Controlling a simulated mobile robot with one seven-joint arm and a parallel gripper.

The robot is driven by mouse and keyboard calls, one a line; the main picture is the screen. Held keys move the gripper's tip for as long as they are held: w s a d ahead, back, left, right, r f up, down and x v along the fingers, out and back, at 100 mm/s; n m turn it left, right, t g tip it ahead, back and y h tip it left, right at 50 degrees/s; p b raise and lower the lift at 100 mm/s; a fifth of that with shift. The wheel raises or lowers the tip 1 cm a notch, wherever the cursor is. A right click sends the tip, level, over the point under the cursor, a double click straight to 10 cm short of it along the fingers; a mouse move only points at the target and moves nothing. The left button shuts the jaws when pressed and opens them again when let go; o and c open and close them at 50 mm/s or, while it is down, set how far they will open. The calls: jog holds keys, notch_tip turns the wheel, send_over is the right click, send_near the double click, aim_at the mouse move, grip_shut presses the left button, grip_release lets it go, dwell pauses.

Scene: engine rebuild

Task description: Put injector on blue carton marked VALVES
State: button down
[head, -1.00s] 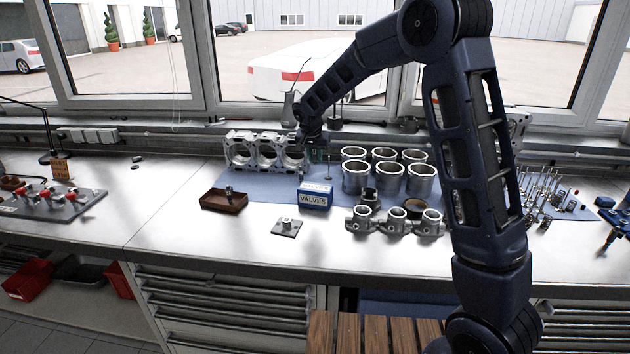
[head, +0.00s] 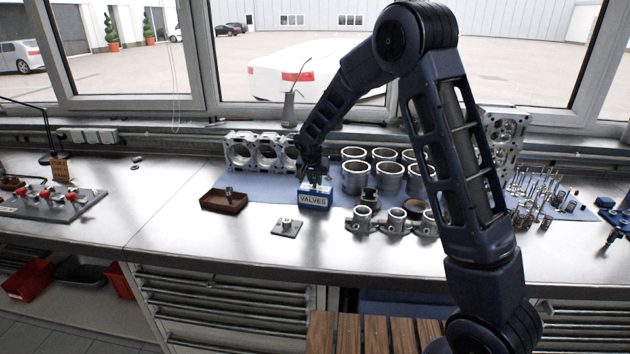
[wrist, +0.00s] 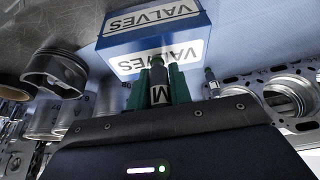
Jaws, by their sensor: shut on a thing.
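The blue carton marked VALVES (head: 315,202) stands on the blue mat, its white label facing me. It also shows at the top of the wrist view (wrist: 150,38), with its lettering upside down. My gripper (head: 316,180) is at the carton's top in the head view. In the wrist view its green fingers (wrist: 158,82) are shut on a dark, slim injector (wrist: 157,73), which overlaps the carton's near edge there. I cannot tell whether the injector touches the carton. The injector's lower end is hidden.
Cylinder liners (head: 355,177) stand right of the carton, with a piston (head: 370,198) nearby. The engine block (head: 265,153) is behind left. A red-brown tray (head: 222,204) and a small metal plate (head: 287,229) lie left and in front. The bench's left middle is clear.

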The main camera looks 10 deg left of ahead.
jog(key=shift+f, duration=0.15)
jog(key=c, duration=1.3)
grip_release()
jog(key=v, duration=1.2)
jog(key=shift+r, duration=0.25)
